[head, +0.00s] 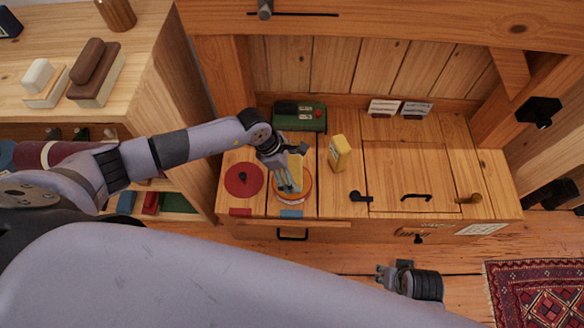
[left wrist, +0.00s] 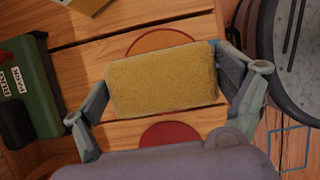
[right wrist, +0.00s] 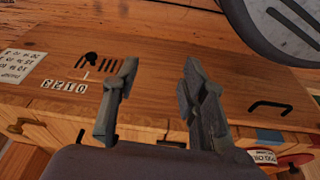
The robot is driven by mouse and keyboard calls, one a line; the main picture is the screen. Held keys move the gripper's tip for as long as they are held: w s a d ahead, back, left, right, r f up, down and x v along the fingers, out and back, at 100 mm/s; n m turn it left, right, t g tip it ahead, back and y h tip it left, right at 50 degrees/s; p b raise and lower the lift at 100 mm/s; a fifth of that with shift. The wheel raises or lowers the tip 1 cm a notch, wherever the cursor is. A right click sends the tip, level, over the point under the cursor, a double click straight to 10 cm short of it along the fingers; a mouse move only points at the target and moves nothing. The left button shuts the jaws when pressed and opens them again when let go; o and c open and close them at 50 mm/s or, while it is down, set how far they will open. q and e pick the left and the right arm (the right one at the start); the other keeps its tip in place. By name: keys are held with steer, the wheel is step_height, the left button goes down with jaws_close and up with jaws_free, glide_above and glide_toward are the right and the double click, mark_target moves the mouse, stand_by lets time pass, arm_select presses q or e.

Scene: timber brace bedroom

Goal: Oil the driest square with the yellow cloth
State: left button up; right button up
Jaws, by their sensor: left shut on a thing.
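My left gripper (head: 289,184) is shut on the yellow cloth (head: 295,166), over an orange disc (head: 304,190) on the wooden bench top (head: 345,205). In the left wrist view the cloth (left wrist: 163,78) is a thick, rough-textured yellow block between both fingers. It covers part of the orange disc (left wrist: 160,40); I cannot tell whether it touches anything below. A red disc (head: 243,180) lies to the left. My right gripper (right wrist: 160,78) is open and empty, in front of the bench at lower right in the head view. I cannot tell which square is driest.
A green box (head: 299,116) stands behind my left gripper. A yellow container (head: 339,153) stands right of it. Two small cards (head: 400,108) stand at the back. Dark handles (head: 416,197) sit on the bench. A shelf (head: 150,70) with brushes is at left.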

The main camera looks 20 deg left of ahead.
arm_select(q)
steer(key=shift+f+b, duration=0.7)
steer(key=shift+f, duration=0.45)
arm_select(e)
steer(key=w+v, duration=0.1)
steer(key=v, duration=0.5)
steer(key=shift+w+r, duration=0.5)
steer(key=shift+w, duration=0.05)
steer(key=shift+r, duration=0.1)
arm_select(q)
steer(key=shift+f, duration=0.1)
arm_select(e)
steer(key=shift+r, duration=0.1)
arm_select(q)
steer(key=shift+b, duration=0.3)
arm_select(e)
steer(key=shift+w+r, duration=0.1)
steer(key=shift+r, duration=0.2)
arm_select(q)
steer(key=shift+f, duration=0.1)
arm_select(e)
steer(key=shift+s, duration=0.4)
arm_select(q)
steer(key=shift+f, duration=0.1)
arm_select(e)
steer(key=shift+w+r, duration=0.15)
steer(key=shift+r, duration=0.1)
